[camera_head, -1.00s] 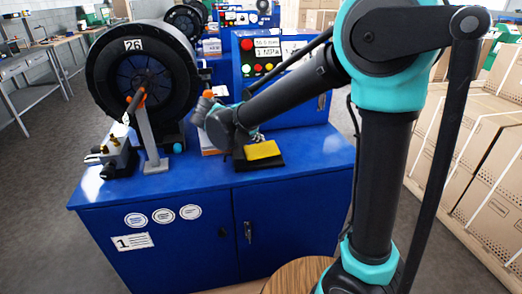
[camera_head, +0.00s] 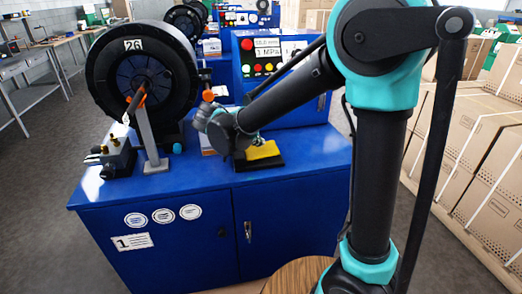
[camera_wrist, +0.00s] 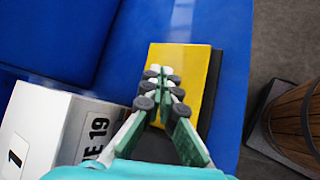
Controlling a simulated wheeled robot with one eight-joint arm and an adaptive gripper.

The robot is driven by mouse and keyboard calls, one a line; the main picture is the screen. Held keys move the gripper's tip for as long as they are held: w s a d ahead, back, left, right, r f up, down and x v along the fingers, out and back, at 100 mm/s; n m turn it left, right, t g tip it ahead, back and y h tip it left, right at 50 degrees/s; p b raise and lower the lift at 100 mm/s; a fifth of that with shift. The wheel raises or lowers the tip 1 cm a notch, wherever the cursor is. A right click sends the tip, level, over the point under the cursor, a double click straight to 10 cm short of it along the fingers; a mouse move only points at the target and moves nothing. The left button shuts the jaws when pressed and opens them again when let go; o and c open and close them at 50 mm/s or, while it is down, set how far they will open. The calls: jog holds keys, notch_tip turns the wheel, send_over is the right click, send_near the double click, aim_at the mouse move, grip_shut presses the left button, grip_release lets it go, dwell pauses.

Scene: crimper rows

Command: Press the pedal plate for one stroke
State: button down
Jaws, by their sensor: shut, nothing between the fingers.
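The pedal plate is a yellow plate (camera_head: 264,150) on a black base, lying on the blue bench top. In the wrist view the plate (camera_wrist: 190,56) lies under and beyond my fingertips. My gripper (camera_wrist: 165,78) is shut and empty, its green fingers with dark round joints reaching over the plate's near part. In the head view my gripper (camera_head: 256,140) is small and partly hidden by my wrist, just over the plate's back part. I cannot tell whether the fingertips touch the plate.
A large black crimper wheel (camera_head: 143,75) marked 26 stands left on the blue bench (camera_head: 290,172). A control box (camera_head: 300,106) with coloured buttons stands behind the plate. A white labelled box (camera_wrist: 45,130) is left of my gripper in the wrist view. A wooden barrel (camera_wrist: 300,118) stands beyond the bench edge.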

aim_at(257, 151)
jog(key=shift+f, duration=0.15)
dwell(0.6)
jog(key=shift+f, duration=0.25)
jog(key=shift+d+f, duration=0.15)
jog(key=shift+f, duration=0.65)
dwell(1.0)
dwell(0.4)
jog(key=shift+r, duration=1.25)
jog(key=shift+s+a+r, duration=0.1)
jog(key=shift+a+r, duration=0.1)
jog(key=shift+r, duration=1.05)
jog(key=shift+a+r, duration=0.2)
jog(key=shift+r, duration=1.05)
